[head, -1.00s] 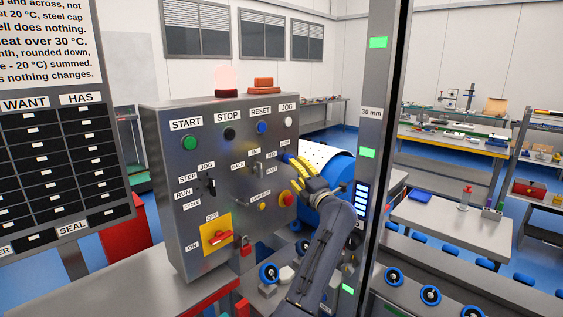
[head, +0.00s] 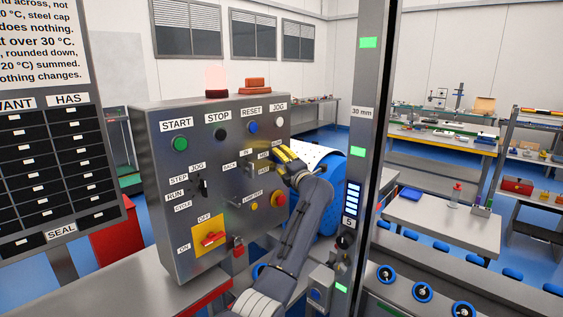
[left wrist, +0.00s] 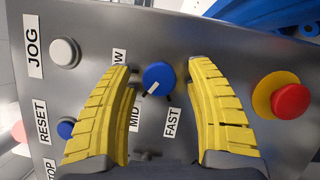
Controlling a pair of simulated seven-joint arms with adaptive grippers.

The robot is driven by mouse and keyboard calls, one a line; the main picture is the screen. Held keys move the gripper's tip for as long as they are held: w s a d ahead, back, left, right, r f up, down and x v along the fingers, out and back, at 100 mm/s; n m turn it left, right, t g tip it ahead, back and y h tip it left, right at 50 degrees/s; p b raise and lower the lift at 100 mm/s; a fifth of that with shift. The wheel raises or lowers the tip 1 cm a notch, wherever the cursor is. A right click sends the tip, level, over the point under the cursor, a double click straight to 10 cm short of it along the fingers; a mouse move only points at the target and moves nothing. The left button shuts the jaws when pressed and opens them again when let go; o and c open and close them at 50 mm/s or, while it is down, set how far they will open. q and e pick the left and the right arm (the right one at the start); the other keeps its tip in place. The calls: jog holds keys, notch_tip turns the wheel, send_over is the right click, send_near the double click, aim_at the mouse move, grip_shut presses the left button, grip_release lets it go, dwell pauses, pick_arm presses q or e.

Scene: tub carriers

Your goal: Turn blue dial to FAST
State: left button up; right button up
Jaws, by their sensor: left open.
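The blue dial (left wrist: 158,77) is on the grey control panel (head: 212,190), with SLOW, MID and FAST labels around it. Its white mark points down-left in the left wrist view, toward the MID label (left wrist: 134,118) rather than the FAST label (left wrist: 172,122). My left gripper (left wrist: 158,70) is open, with one yellow finger on each side of the dial and gaps between. In the head view the left gripper (head: 280,152) is at the panel's right edge and hides the dial. My right gripper is not in view.
A white JOG button (left wrist: 65,53) and a blue RESET button (left wrist: 66,129) are left of the fingers in the wrist view. A red emergency knob (left wrist: 290,100) on a yellow base is to the right. A grey post (head: 357,150) stands right of the arm.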

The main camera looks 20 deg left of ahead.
pick_arm(q)
grip_shut()
dwell(0.5)
jog(key=shift+f+n, duration=0.1)
jog(key=shift+n, duration=0.5)
jog(key=n+y, duration=0.1)
jog(key=n, duration=0.1)
jog(key=shift+w+f+n, duration=0.1)
jog(key=shift+n, duration=0.3)
jog(key=shift+n+y, duration=1)
jog(key=shift+n, duration=1)
jog(key=shift+f+g, duration=0.1)
jog(key=shift+g, duration=0.2)
grip_release()
